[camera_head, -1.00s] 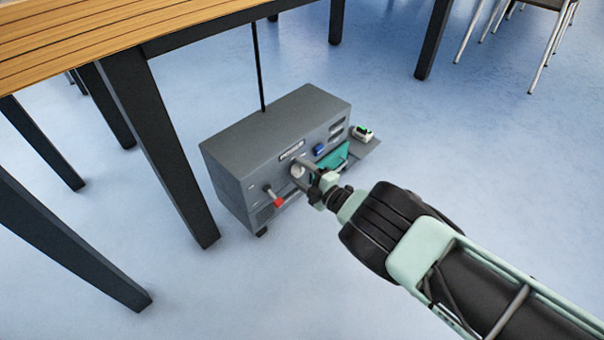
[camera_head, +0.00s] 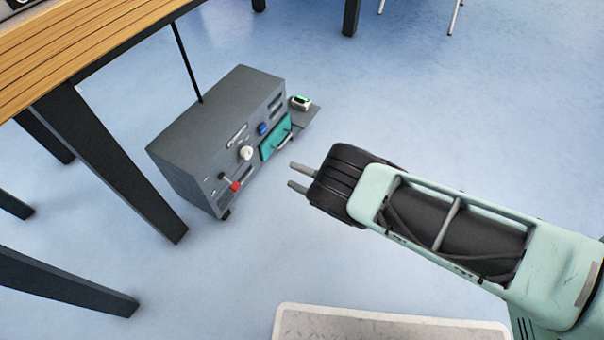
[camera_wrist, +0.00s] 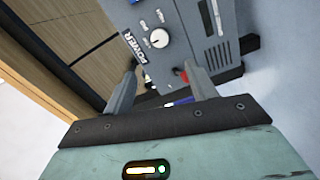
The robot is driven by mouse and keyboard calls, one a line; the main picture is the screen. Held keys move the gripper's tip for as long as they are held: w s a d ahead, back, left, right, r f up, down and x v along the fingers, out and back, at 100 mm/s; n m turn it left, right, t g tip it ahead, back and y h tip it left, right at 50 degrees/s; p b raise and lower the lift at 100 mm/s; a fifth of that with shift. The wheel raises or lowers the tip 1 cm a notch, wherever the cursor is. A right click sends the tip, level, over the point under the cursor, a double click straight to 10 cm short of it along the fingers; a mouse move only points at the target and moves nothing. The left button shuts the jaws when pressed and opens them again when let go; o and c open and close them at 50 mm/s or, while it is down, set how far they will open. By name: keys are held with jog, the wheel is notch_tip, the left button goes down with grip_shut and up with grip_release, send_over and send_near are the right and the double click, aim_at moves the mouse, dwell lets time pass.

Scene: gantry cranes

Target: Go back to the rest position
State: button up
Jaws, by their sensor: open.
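My gripper (camera_head: 291,176) points left toward the front of a grey control box (camera_head: 200,115). Its two fingers are apart, with open floor between them and the box. In the wrist view my gripper (camera_wrist: 160,78) also shows parted fingers with nothing held between them. Beyond them is a panel marked POWER with a white knob (camera_wrist: 159,38). In the head view the box front carries a white knob (camera_head: 246,153), a red-tipped lever (camera_head: 235,186), a blue knob (camera_head: 263,128) and a teal panel with a handle (camera_head: 276,137).
A slatted wooden table (camera_head: 75,45) with dark legs (camera_head: 110,160) stands left of the box. A pale flat slab (camera_head: 390,325) lies at the bottom.

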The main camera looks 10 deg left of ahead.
jog(key=shift+s+d, duration=0.3)
jog(key=shift+d, duration=0.35)
jog(key=w+d+r+m+t+h, duration=0.1)
jog(key=w+r+m+t+h, duration=0.1)
jog(key=w+r+m+h, duration=0.45)
jog(key=w+r+m+t+h, duration=0.1)
jog(key=w+r+m+h, duration=0.25)
jog(key=r+m, duration=0.45)
jog(key=s+d+r+m+g+h+p, duration=0.1)
jog(key=s+d+r+m+g, duration=0.2)
jog(key=s+r, duration=0.6)
jog(key=s+d+r+m+g+h, duration=0.25)
jog(key=s+d+r, duration=0.35)
jog(key=r, duration=0.4)
jog(key=s+d+r+g+h, duration=0.1)
jog(key=s+d+r+g, duration=0.15)
jog(key=s, duration=0.35)
jog(key=s+d+r+m+g+h+p, duration=0.1)
jog(key=s+d+r, duration=0.25)
jog(key=s, duration=0.35)
jog(key=s+d+r+g+h, duration=0.1)
jog(key=s+d+r, duration=0.1)
jog(key=s+d, duration=0.3)
notch_tip(320, 180, up, 37)
jog(key=p, duration=3.7)
jog(key=shift+s+a+p, duration=0.3)
jog(key=shift+a+p, duration=0.1)
jog(key=shift+a, duration=0.05)
